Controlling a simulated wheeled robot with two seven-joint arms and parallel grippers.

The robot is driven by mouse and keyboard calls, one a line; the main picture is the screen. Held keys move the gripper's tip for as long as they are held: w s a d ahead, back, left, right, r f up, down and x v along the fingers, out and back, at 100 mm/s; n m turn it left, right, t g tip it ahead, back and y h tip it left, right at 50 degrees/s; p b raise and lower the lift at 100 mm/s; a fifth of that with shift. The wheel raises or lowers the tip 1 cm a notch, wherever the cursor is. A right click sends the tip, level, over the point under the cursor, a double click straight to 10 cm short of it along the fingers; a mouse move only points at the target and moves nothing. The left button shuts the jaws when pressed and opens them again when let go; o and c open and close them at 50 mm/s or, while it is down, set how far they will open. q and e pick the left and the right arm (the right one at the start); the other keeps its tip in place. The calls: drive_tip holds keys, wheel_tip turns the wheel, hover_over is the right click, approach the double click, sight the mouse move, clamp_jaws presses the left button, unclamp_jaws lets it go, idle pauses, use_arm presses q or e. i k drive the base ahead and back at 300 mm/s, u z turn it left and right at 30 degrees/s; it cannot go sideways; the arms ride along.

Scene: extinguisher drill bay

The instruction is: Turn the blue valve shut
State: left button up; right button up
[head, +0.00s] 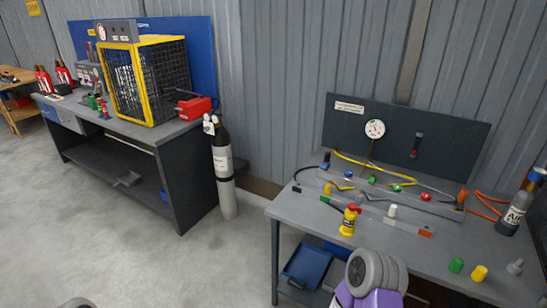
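The right workbench (295,207) carries a run of hoses and pipes with small coloured knobs. Green and red knobs (425,196) follow to the right along the same run. Neither of my grippers shows in the head view. A purple and grey part at the bottom, apparently mine, overlaps the bench's front edge.
A dark panel with a round gauge (375,128) stands behind the bench. A yellow bottle (349,219) stands near the front, an air cylinder (517,208) at right. A grey cylinder (222,170) stands between the benches. The left bench holds a yellow cage (106,75). Floor at left is clear.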

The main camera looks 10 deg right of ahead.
sight(348, 173)
drive_tip(key=u, duration=0.5)
drive_tip(key=i, duration=1.2)
drive_tip(key=z, duration=0.8)
drive_tip(key=i, duration=0.9)
drive_tip(key=z, duration=0.95)
